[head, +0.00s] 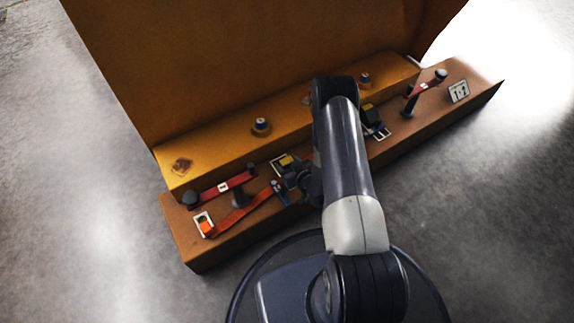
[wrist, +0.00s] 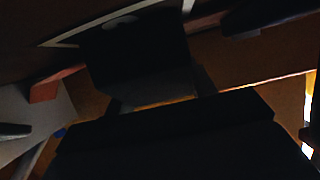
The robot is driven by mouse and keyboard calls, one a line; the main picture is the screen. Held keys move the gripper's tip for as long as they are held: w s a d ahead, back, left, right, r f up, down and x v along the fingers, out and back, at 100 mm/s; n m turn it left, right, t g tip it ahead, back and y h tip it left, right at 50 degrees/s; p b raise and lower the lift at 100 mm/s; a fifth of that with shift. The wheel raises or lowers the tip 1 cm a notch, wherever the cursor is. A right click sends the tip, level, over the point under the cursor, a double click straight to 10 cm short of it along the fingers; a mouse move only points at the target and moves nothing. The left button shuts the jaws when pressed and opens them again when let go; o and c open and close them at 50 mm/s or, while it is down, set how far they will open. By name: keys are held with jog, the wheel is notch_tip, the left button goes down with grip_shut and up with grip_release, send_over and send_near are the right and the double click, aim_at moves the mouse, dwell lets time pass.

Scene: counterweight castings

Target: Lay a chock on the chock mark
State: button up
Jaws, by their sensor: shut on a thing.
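My gripper (head: 303,182) is low over the front step of the brown fixture, left of my forearm, which partly covers it. In the dark wrist view it is shut on a dark block (wrist: 140,48), which looks like a chock. White lines (wrist: 66,38) show on the surface beyond the block, on both sides of it. They may be the outline of the chock mark, but the block hides part of them. I cannot tell whether the block touches that surface. In the head view my gripper and arm hide the block.
The fixture has a front step (head: 197,252), a yellow ledge (head: 215,152) and a tall back wall (head: 240,50). On the step are a left red strap (head: 222,188), a right red strap (head: 425,86), an orange tag (head: 206,225) and a number sign (head: 459,91). Knobs stand on the ledge.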

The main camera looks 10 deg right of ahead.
jog(key=shift+r, duration=0.1)
jog(key=o, duration=1.1)
jog(key=shift+o, duration=0.2)
jog(key=shift+s+r, duration=0.1)
jog(key=shift+r, duration=0.1)
jog(key=p+v, duration=0.4)
jog(key=v, duration=0.7)
jog(key=shift+s+d, duration=0.1)
jog(key=shift+s, duration=0.3)
